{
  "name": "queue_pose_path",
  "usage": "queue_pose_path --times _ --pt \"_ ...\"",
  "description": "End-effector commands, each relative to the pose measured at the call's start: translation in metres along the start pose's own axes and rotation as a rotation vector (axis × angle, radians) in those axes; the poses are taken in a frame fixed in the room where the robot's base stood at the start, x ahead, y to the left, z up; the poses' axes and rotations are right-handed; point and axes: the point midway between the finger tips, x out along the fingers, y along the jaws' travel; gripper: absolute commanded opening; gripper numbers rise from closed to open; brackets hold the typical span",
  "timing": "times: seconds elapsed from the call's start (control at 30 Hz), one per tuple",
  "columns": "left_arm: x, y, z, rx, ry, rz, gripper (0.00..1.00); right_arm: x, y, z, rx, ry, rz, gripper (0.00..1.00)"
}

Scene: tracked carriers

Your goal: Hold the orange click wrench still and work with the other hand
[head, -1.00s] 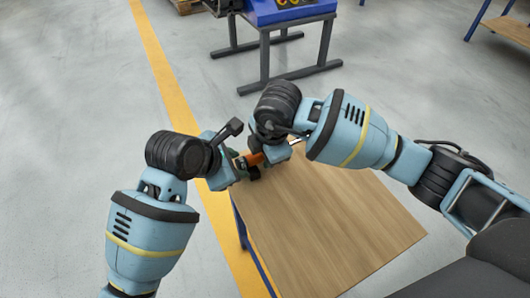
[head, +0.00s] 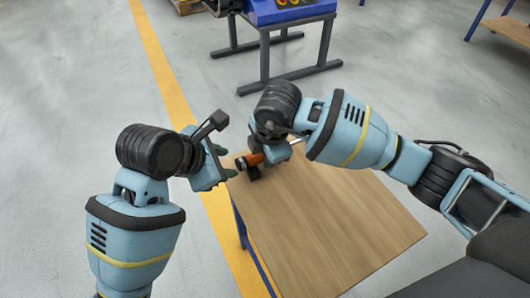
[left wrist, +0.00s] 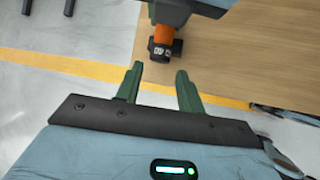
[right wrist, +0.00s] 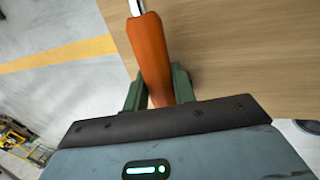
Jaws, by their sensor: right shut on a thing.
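The orange click wrench (head: 251,160) is held over the far left corner of the wooden table (head: 325,215). Its orange handle (right wrist: 150,50) and a bit of shiny shaft show in the right wrist view. My right gripper (right wrist: 158,78) is shut on the handle; in the head view its fingers are mostly hidden. My left gripper (head: 226,162) is open and empty, just left of the wrench's dark end. In the left wrist view, the open fingers (left wrist: 160,72) point at that dark end (left wrist: 160,51), with a gap between.
A blue-topped stand (head: 290,12) with dark legs stands beyond the table. A yellow floor line (head: 165,75) runs past the table's left side. The table's near part is bare. Another table (head: 508,27) is at the far right.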

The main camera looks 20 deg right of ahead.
Motion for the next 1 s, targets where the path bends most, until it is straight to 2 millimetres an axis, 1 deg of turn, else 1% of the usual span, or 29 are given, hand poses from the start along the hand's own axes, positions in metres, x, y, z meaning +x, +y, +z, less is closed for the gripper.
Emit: queue_pose_path --times 0.07,0.1,0.2,0.3,0.57,0.67,0.77,0.87,1.0 --pt "0.0 0.0 0.0 0.0 0.0 0.0 0.38 -0.001 0.001 0.0 0.0 0.0 0.001 0.0" --pt "0.0 0.0 0.0 0.0 0.0 0.0 0.38 -0.001 0.001 0.0 0.0 0.0 0.001 0.27" --pt "0.0 0.0 0.0 0.0 0.0 0.0 0.38 -0.001 0.001 0.0 0.0 0.0 0.001 0.41" --pt "0.0 0.0 0.0 0.0 0.0 0.0 0.38 0.0 0.0 0.0 0.0 0.0 0.001 0.52" --pt "0.0 0.0 0.0 0.0 0.0 0.0 0.38 -0.001 0.0 0.0 0.0 0.0 0.001 0.52" --pt "0.0 0.0 0.0 0.0 0.0 0.0 0.38 -0.006 0.001 0.0 0.0 0.001 0.002 0.52" --pt "0.0 0.0 0.0 0.0 0.0 0.0 0.38 -0.018 0.001 0.0 0.0 0.001 0.004 0.52" --pt "0.0 0.0 0.0 0.0 0.0 0.0 0.38 -0.036 0.001 0.0 -0.001 0.002 0.005 0.52" --pt "0.0 0.0 0.0 0.0 0.0 0.0 0.38 -0.065 0.001 0.0 0.0 0.002 0.006 0.52"
